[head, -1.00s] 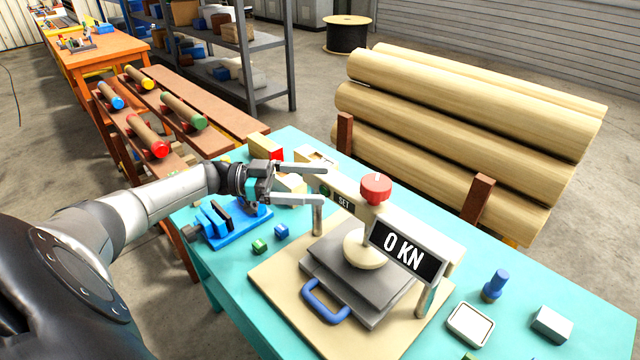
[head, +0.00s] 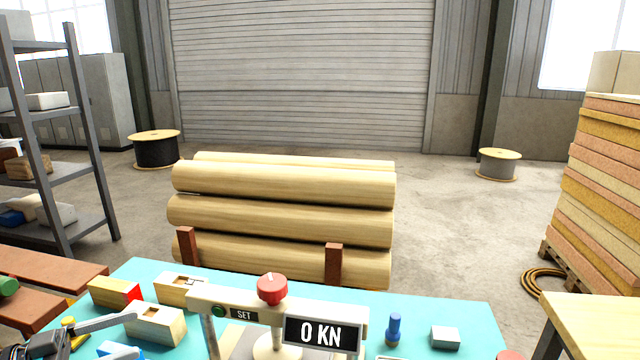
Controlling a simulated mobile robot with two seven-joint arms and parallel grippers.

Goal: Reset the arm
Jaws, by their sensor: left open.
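My left gripper (head: 112,332) is at the bottom left corner of the head view, above the left end of the turquoise table. One grey finger shows clearly, reaching right in front of a wooden block (head: 160,325). The jaws are open, and I see nothing held in them. The rest of the arm is cut off by the picture's lower edge. My right gripper is not in view.
A press (head: 250,305) with a red knob (head: 272,289) and a "0 KN" display (head: 322,334) stands on the turquoise table (head: 440,310). A blue peg (head: 394,330) and a grey block (head: 445,337) are right of it. Stacked logs (head: 285,220) lie behind.

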